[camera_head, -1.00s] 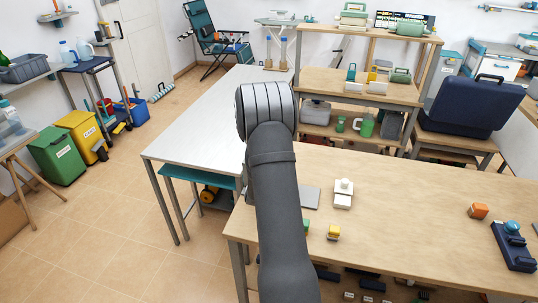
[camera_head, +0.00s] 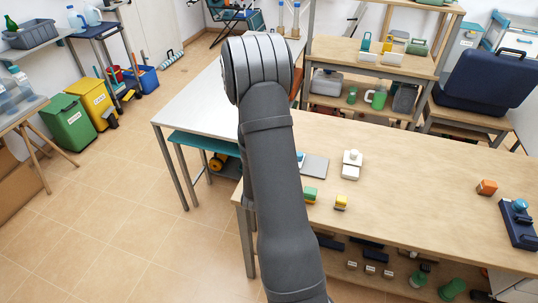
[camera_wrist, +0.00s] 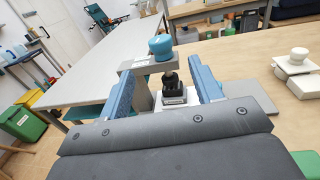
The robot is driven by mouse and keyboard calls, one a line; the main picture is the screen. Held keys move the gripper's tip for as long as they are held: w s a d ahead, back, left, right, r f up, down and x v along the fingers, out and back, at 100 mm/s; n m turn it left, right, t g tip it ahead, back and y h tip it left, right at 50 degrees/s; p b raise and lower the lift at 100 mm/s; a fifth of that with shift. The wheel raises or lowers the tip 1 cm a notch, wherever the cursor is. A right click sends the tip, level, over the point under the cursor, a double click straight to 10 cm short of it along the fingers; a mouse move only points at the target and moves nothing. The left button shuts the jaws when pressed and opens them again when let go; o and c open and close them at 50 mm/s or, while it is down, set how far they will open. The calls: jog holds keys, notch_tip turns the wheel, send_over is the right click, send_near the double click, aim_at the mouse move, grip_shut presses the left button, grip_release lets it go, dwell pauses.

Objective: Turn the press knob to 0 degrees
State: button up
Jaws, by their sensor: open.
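The press, a grey frame on a flat grey base plate, stands between and beyond my fingers in the wrist view. Its rounded blue press knob (camera_wrist: 160,47) sits on the top bar. A small black part with a pale label (camera_wrist: 173,92) is below the bar. My gripper (camera_wrist: 163,76) is open, its two blue fingers spread either side of the press; I cannot tell whether they touch it. In the head view my arm hides the gripper and most of the press; its grey base plate (camera_head: 315,167) shows beside the arm.
On the wooden bench (camera_head: 420,180) a white knobbed device (camera_head: 351,165), a green block (camera_head: 310,195) and a yellow block (camera_head: 341,202) stand near my arm. An orange block (camera_head: 487,187) and a navy device with a teal knob (camera_head: 518,222) are far right. Bench space between is clear.

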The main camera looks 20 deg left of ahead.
jog(key=s, duration=0.3)
jog(key=shift+s+d, duration=0.2)
jog(key=shift+s, duration=0.2)
jog(key=a+m+g+h, duration=0.1)
jog(key=a+m+h, duration=0.4)
jog(key=a+h, duration=0.3)
jog(key=x, duration=1.7)
jog(key=shift+s+d+f, duration=0.2)
jog(key=shift+d, duration=0.15)
jog(key=c, duration=1)
